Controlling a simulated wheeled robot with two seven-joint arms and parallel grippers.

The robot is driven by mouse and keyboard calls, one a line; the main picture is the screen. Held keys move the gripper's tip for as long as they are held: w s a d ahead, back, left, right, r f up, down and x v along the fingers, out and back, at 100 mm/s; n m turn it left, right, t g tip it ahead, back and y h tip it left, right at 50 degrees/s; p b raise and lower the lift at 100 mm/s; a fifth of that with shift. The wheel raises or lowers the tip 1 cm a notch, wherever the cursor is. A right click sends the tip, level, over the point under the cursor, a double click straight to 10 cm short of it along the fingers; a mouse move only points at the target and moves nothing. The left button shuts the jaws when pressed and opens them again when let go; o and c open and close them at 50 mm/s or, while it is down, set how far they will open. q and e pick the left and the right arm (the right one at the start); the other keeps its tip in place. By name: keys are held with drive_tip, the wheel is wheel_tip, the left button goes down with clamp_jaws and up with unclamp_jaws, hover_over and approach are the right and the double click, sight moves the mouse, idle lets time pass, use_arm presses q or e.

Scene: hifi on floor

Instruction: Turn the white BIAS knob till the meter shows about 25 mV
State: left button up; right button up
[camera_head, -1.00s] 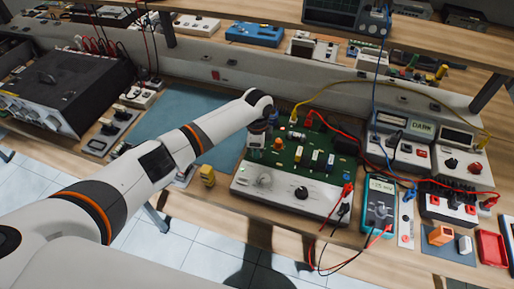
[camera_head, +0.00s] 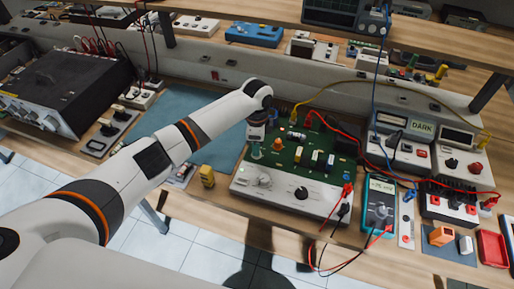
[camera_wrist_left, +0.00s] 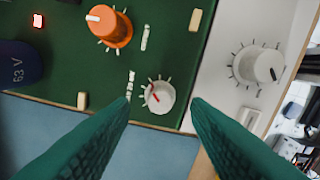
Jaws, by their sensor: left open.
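The left wrist view shows a small white knob (camera_wrist_left: 158,97) with a red pointer line on the green circuit board (camera_wrist_left: 70,75). I cannot read the lettering beside it. My left gripper (camera_wrist_left: 160,102) is open, its teal fingers on either side of this knob in the picture, with nothing between them touching. In the head view the gripper (camera_head: 256,151) is low over the board's left end and hides the small knob. A larger white knob (camera_wrist_left: 258,65) with a dark line sits on the pale front panel. The teal meter (camera_head: 379,200) has a lit display, too small to read surely. My right gripper is not in view.
An orange knob (camera_wrist_left: 108,28) and a dark blue capacitor (camera_wrist_left: 18,62) stand near the small knob. Red and black leads (camera_head: 325,262) loop in front of the panel. A yellow block (camera_head: 207,176) stands left of the board. The blue mat (camera_head: 205,115) has free room.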

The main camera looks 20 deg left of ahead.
use_arm(q)
wheel_tip(320, 180, up, 9)
drive_tip(key=b, duration=0.1)
idle(0.7)
